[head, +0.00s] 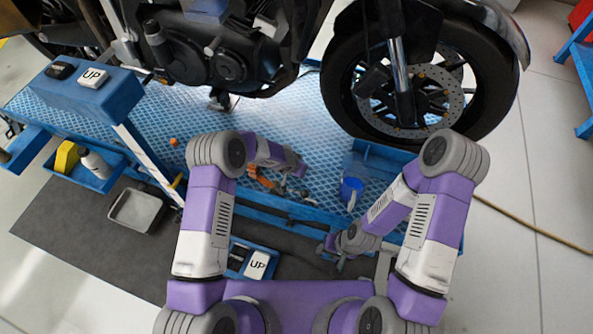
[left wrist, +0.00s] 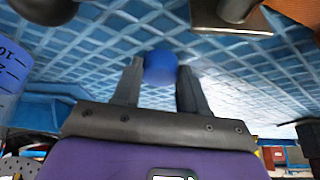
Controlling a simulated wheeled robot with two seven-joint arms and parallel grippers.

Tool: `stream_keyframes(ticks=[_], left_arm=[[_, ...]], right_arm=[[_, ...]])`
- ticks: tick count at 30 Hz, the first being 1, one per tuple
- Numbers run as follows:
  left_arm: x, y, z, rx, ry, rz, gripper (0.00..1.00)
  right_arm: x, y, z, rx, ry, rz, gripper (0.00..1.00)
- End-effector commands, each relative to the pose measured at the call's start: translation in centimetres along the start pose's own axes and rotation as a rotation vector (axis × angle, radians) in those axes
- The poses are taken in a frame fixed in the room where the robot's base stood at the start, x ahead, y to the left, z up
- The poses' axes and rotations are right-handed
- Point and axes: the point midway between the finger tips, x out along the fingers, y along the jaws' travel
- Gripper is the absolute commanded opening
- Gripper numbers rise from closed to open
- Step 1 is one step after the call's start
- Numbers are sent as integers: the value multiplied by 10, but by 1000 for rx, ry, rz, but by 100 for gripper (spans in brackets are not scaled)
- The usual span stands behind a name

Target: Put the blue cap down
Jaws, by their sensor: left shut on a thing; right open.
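The blue cap (left wrist: 160,67) shows in the left wrist view, between the two dark fingers of my left gripper (left wrist: 158,88), which is shut on it. The blue diamond-patterned lift deck (left wrist: 110,45) is behind the cap; I cannot tell whether they touch. In the head view my left gripper (head: 285,187) is small and partly hidden over the deck's near side, and I cannot make out the cap there. My right gripper (head: 336,258) is open and empty, low in front of the deck's near edge.
A blue graduated jug (head: 351,189) stands on the deck to the right of my left gripper. Orange parts (head: 262,180) lie close to that gripper. The motorcycle's front wheel (head: 420,85) stands behind. A side tray (head: 95,172) holds a yellow item and a bottle.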

Motion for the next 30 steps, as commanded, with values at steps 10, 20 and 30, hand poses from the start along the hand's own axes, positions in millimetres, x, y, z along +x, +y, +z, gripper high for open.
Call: stream_keyframes(ticks=[10,20,30], left_arm=[[2,0,0,0,3,-1,0],[2,0,0,0,2,-1,68],[-8,0,-3,1,4,-1,68]], right_arm=[[4,2,0,0,0,0,43],[4,1,0,0,0,0,43],[-3,-1,0,0,0,0,43]])
